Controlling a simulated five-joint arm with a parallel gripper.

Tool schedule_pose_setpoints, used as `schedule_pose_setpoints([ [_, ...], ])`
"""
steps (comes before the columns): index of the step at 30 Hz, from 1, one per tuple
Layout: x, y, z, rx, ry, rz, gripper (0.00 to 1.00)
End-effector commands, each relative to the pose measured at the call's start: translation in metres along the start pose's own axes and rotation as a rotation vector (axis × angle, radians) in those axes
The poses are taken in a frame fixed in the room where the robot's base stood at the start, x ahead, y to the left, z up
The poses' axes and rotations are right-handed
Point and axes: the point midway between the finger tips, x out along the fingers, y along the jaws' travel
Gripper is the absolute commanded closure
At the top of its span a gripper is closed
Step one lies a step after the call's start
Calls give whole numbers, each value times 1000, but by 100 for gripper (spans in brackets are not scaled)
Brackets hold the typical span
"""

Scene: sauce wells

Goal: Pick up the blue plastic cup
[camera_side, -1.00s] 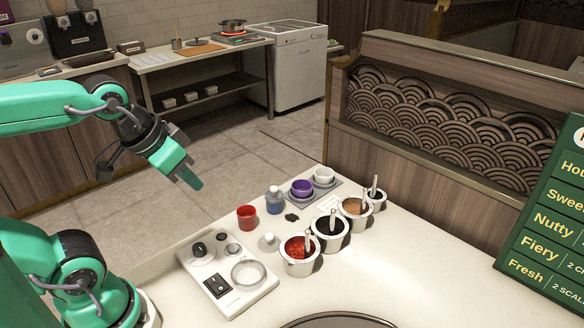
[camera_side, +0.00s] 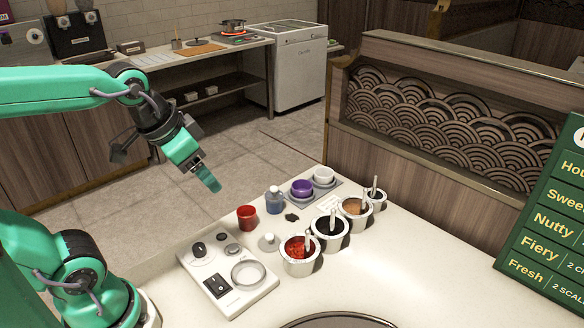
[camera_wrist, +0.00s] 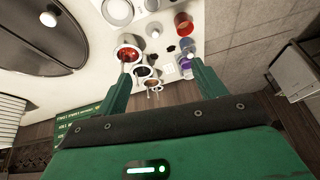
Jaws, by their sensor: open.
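The blue cup (camera_side: 275,203) stands on the white counter, between a red cup (camera_side: 247,218) and a purple cup (camera_side: 302,188). A pale, knob-like top shows at its upper edge; I cannot tell whether this belongs to it. In the wrist view the blue cup (camera_wrist: 187,46) is above the right fingertip, between the red cup and the purple cup (camera_wrist: 185,64). My gripper (camera_side: 209,180) is in the air, left of and higher than the blue cup in the side view. Its two fingers (camera_wrist: 161,68) are spread with nothing between them.
Several white sauce pots (camera_side: 299,264) with spoons stand right of the cups. A white panel (camera_side: 224,290) with knobs and a ring lies in front. A grey tray (camera_side: 333,190) is under the purple and white cups.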

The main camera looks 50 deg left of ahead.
Motion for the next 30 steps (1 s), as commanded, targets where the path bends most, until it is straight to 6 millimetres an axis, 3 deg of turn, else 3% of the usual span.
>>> schedule_pose_setpoints([
  [14,42,-22,-66,347,-140,32,30],
  [30,129,-53,-120,739,-274,137,30],
])
